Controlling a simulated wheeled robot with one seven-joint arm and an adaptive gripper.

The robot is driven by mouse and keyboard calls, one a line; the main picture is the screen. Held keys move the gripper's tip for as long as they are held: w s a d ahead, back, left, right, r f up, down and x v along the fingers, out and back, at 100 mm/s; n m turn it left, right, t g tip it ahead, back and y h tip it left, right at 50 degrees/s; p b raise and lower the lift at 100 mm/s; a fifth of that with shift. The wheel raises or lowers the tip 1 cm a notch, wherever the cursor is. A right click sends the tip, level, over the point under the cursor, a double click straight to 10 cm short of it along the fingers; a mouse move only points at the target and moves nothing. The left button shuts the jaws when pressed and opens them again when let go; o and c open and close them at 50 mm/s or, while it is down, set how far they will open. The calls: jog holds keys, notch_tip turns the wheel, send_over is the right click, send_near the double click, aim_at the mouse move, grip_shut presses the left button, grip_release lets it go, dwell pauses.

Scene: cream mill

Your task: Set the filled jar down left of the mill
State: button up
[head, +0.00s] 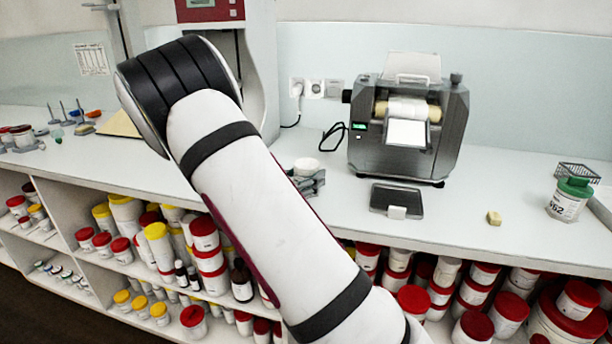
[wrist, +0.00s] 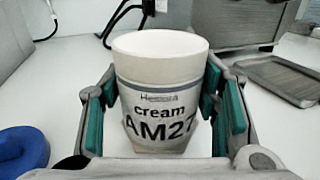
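In the head view my gripper (head: 308,182) is low over the counter, left of the mill (head: 408,125), a grey machine with pale rollers. The jar's base is partly hidden, so I cannot tell whether it touches the counter.
A dark flat tray (head: 396,199) lies in front of the mill. A small yellowish block (head: 494,218) and a green-lidded jar (head: 570,200) stand to the right. A blue object (wrist: 22,150) lies near my gripper's left. A black cable (head: 334,133) runs behind.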

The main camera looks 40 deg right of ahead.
jog(key=o, duration=0.4)
jog(key=shift+c, duration=0.2)
